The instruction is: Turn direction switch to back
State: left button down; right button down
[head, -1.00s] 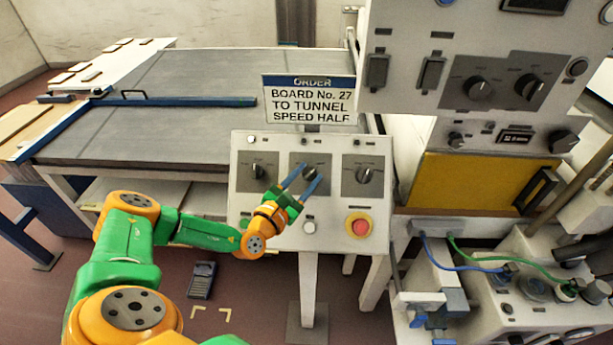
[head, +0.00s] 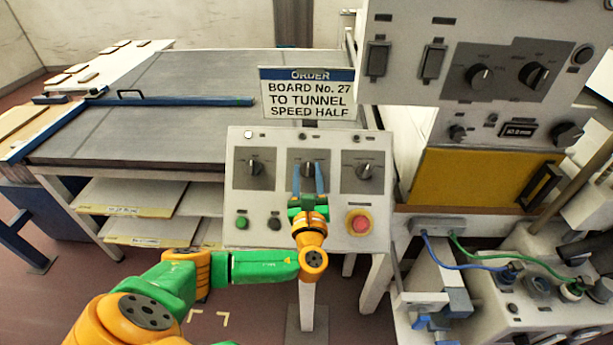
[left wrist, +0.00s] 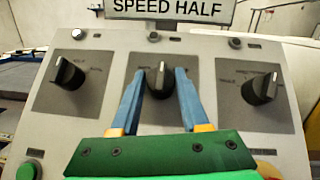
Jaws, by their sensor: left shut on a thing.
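A pale control panel (head: 335,225) stands on a post in the middle of the head view, with three black rotary knobs in a row on grey plates. The left knob (head: 254,167) and right knob (head: 364,172) are free. The middle knob (head: 308,169) is between the blue fingertips of my left gripper (head: 308,180), which is shut on it from below. In the left wrist view the middle knob (left wrist: 158,82) stands about upright, and the left knob (left wrist: 68,74) and right knob (left wrist: 261,88) are tilted. The plate labels are too small to read surely. My right gripper is out of view.
A green button (head: 242,222), a dark button (head: 274,223) and a red stop button (head: 359,223) sit below the knobs. An order sign (head: 307,94) stands above the panel. A larger control cabinet (head: 455,60) is at the right, a conveyor table (head: 200,75) behind.

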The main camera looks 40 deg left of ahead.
pick_arm(q)
jog(key=n+g+y, duration=0.1)
jog(key=n+g, duration=0.1)
jog(key=n, duration=0.1)
jog(key=n+g+y+b, duration=0.1)
jog(key=n+g+y, duration=0.1)
jog(key=n, duration=0.1)
jog(key=shift+w+d+n+g, duration=0.2)
jog(key=shift+n+g, duration=0.1)
jog(key=shift+w+d+r+n+g+y+b, duration=0.1)
jog(key=shift+n+g+y+b, duration=0.45)
jog(key=shift+n+g, duration=0.95)
jog(key=shift+w+r+n+g+y+b, duration=0.1)
jog(key=shift+n+g+y+b, duration=0.15)
jog(key=shift+n+g+b, duration=1.15)
jog(key=shift+n+p, duration=0.5)
jog(key=shift+p, duration=0.15)
jog(key=shift+c, duration=2)
grip_release()
jog(key=b+v, duration=0.2)
jog(key=v, duration=0.5)
